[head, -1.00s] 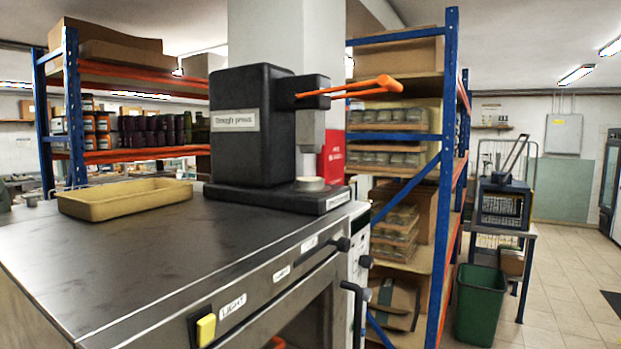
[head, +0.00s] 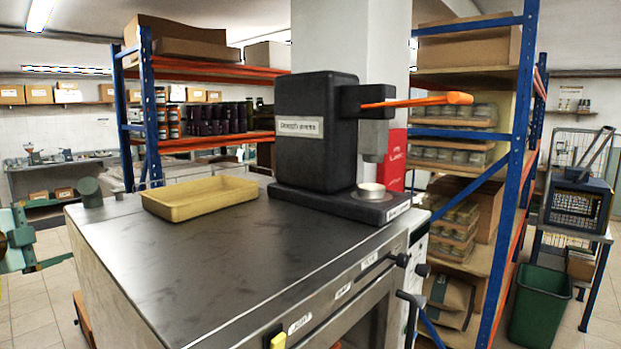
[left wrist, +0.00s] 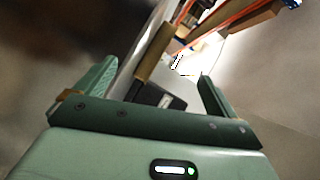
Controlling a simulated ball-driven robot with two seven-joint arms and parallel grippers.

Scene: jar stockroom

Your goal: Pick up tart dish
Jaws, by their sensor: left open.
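The tart dish appears to be the small pale round dish (head: 371,189) on the base of the black dough press (head: 318,135), below its press head. It looks level and nothing of mine touches it. My left gripper (head: 28,245) is at the far left edge of the head view, well away from the dish and beside the steel counter. In the left wrist view my left gripper (left wrist: 158,70) has its two green fingers spread, with nothing between them. I cannot make out the dish in that view. My right gripper is not in view.
A yellow tray (head: 200,198) lies on the steel counter (head: 215,265), left of the press. The press's orange lever (head: 418,101) sticks out to the right. A blue-framed shelf (head: 520,130) and a green bin (head: 540,308) stand right. The counter's front is clear.

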